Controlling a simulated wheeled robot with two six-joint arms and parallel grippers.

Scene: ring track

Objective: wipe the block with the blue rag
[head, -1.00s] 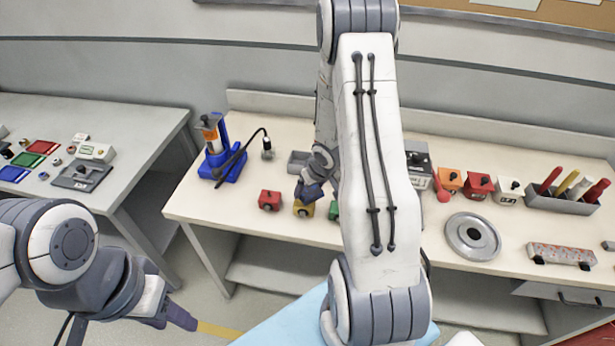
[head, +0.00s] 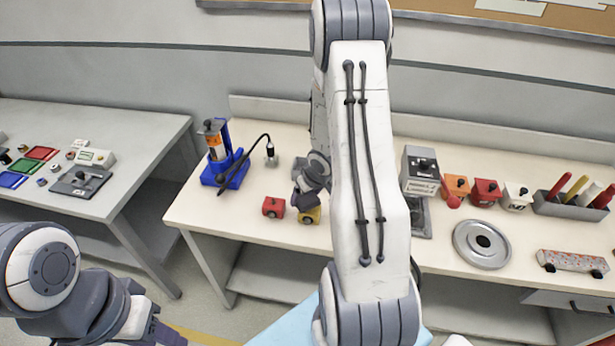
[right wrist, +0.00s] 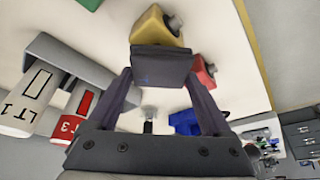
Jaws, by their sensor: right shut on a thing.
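My right gripper (head: 306,200) is at the yellow block (head: 311,216) on the workbench. A red block (head: 273,207) stands to the left of the yellow one. My left gripper (head: 165,337) is low at the left, cut off by the picture's bottom edge, and its fingertips are hidden.
A blue stand tool (head: 222,160) with a black cable is left of the blocks. In the right wrist view a green block (right wrist: 88,3) and a grey tray (right wrist: 70,55) with labelled pieces are near. A round metal disc (head: 481,243) lies at the right.

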